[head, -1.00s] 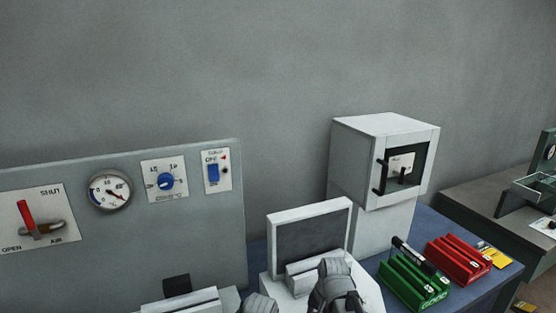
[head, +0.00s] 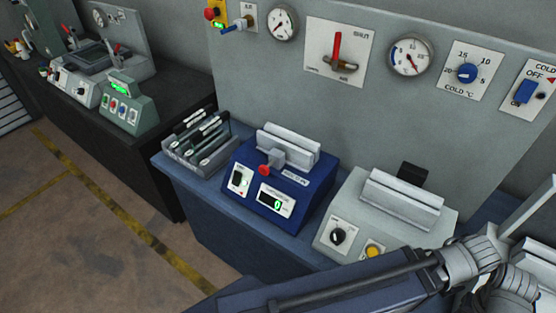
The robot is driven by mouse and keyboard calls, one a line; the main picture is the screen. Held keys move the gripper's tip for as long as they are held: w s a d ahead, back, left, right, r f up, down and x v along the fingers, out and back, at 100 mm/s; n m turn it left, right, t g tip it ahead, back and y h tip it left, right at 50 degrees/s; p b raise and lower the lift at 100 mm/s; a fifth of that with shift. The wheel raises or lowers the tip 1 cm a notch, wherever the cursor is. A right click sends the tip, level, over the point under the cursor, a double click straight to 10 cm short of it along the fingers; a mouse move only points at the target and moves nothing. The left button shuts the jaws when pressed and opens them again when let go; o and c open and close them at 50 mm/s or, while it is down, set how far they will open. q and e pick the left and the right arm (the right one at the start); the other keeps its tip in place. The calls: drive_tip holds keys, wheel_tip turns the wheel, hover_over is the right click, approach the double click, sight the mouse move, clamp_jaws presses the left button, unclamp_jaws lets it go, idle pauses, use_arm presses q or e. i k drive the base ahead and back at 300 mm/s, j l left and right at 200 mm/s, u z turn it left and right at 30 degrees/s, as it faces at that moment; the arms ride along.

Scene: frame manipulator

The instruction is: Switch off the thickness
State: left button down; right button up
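A blue bench device (head: 312,196) with a lit green digit on its display (head: 275,201) stands on the blue bench. An arm of mine crosses the lower right, in front of the bench. No gripper fingers show in the head view.
A grey device (head: 385,215) with a black knob and yellow button stands to the right. A rack of dark tools (head: 200,140) is on the left. The panel (head: 310,90) behind carries gauges and a red-handled valve. Floor at lower left is clear.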

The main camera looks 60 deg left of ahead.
sight(237, 176)
drive_tip(key=u, duration=2.35)
